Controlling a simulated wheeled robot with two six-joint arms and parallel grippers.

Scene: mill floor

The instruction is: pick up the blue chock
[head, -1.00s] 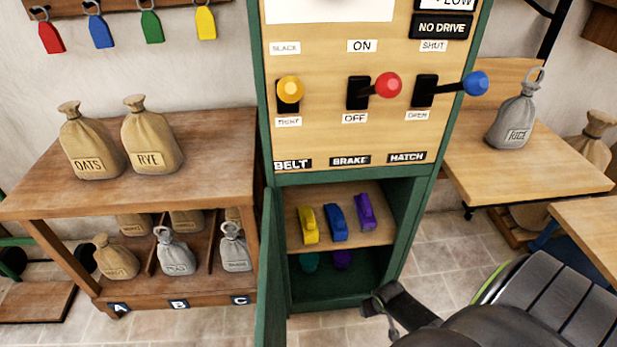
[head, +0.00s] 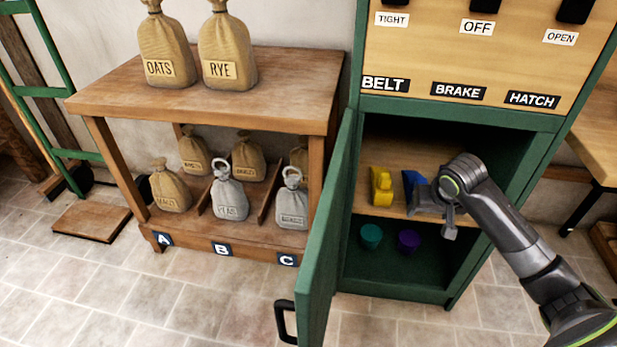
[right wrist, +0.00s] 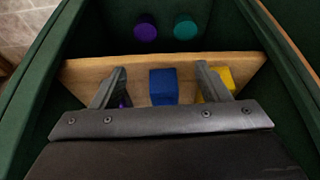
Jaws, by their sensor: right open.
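The blue chock (head: 410,182) sits on the wooden shelf inside the open green cabinet, partly hidden by my right gripper (head: 438,213). In the right wrist view the blue chock (right wrist: 163,86) shows between the two spread fingers of the right gripper (right wrist: 162,86), with a gap on each side. That gripper is open and empty. The yellow chock (head: 381,187) stands to the left of the blue one. A purple chock (right wrist: 124,99) shows partly behind one finger in the wrist view. My left gripper is not in view.
The green cabinet door (head: 327,240) stands open on the left. A teal item (head: 371,236) and a purple item (head: 409,240) lie on the cabinet floor below the shelf. A wooden table (head: 290,85) with sacks stands left of the cabinet.

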